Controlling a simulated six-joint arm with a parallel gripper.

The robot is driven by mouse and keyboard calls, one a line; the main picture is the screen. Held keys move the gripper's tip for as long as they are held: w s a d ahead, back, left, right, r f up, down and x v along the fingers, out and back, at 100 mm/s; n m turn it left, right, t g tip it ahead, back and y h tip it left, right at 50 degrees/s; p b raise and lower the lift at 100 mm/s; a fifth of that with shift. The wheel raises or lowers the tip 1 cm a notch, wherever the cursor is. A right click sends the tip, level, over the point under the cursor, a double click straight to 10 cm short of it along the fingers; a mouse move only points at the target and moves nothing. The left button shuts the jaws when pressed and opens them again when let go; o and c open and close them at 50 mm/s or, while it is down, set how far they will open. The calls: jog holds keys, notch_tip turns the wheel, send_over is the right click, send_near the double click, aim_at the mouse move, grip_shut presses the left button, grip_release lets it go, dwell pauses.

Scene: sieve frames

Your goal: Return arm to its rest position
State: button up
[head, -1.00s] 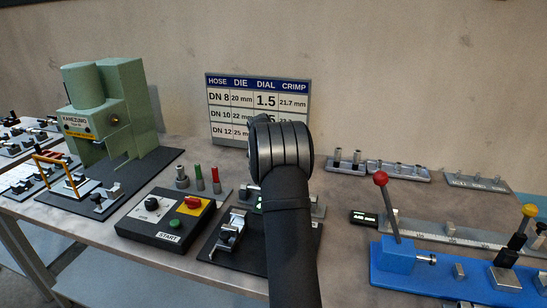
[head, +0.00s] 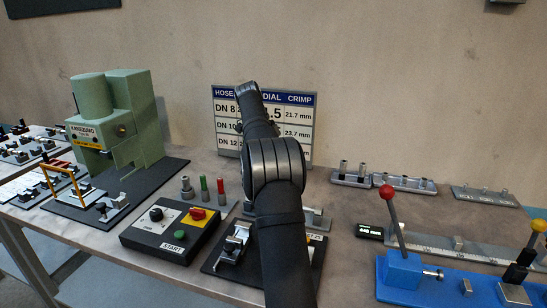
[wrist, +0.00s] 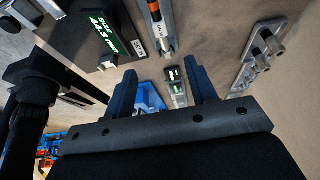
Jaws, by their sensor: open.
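My arm reaches up over the bench in the head view, its upper part in front of the crimp chart (head: 307,128). My gripper cannot be made out in the head view. In the wrist view my gripper (wrist: 160,78) has its two dark blue fingers spread apart. Nothing is held between them. Past the fingers, and apart from them, I see a blue fixture (wrist: 150,98) and a small display box (wrist: 176,88) on the bench.
A green press (head: 120,120) stands at left, with a black control box (head: 150,240) in front. A blue lever fixture (head: 400,275) and a ruler gauge (head: 430,247) lie at right. Small racks (head: 405,184) stand behind them. Bare bench (head: 345,215) shows right of my arm.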

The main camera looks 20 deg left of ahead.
jog(key=shift+f, duration=0.1)
jog(key=x, duration=1.7)
jog(key=shift+d+f, duration=0.1)
jog(key=v, duration=1.8)
jog(key=x, duration=1.7)
jog(key=shift+d+f, duration=0.15)
jog(key=shift+f, duration=0.2)
notch_tip(320, 180, up, 6)
jog(key=s+d+r, duration=0.2)
jog(key=s+d, duration=0.2)
jog(key=s, duration=0.2)
jog(key=shift+r, duration=0.3)
